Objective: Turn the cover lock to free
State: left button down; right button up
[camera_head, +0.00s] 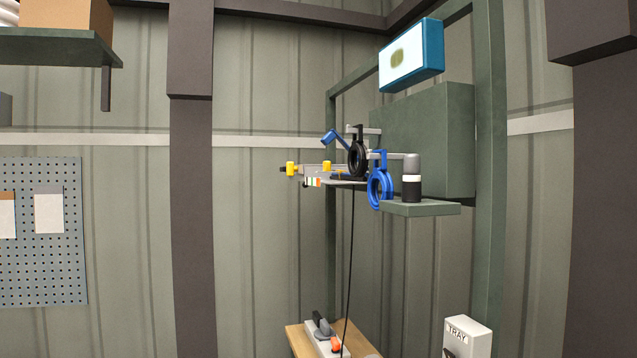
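The dosing skid stands on a green frame, seen small and from a distance. On it is a grey unit (318,172) with yellow knobs (291,169). A blue lever (330,138) sticks up at its left, beside a black ring (357,158). A blue ring (380,188) hangs lower, next to a black bottle-like cylinder with a white band (411,187) on a small green shelf (420,209). I cannot tell which part is the cover lock or how it is set. Neither of my grippers shows.
A blue box with a pale screen (411,58) is at the top of the frame. Below, a wooden surface (301,344) bears a pale box with a grey and an orange part. A white box marked TRAY (468,337) is at lower right. A black cable (350,265) hangs down.

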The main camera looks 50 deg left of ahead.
aim_at(291, 169)
jog(key=u, duration=0.45)
jog(key=j+u, duration=0.1)
jog(key=u, duration=0.75)
jog(key=j+u, duration=0.15)
jog(key=u, duration=0.3)
jog(key=i+j+z, duration=0.15)
jog(key=i+j, duration=0.15)
jog(key=i, duration=0.25)
jog(key=i+j+z, duration=0.15)
jog(key=i+j, duration=0.2)
jog(key=i, duration=0.2)
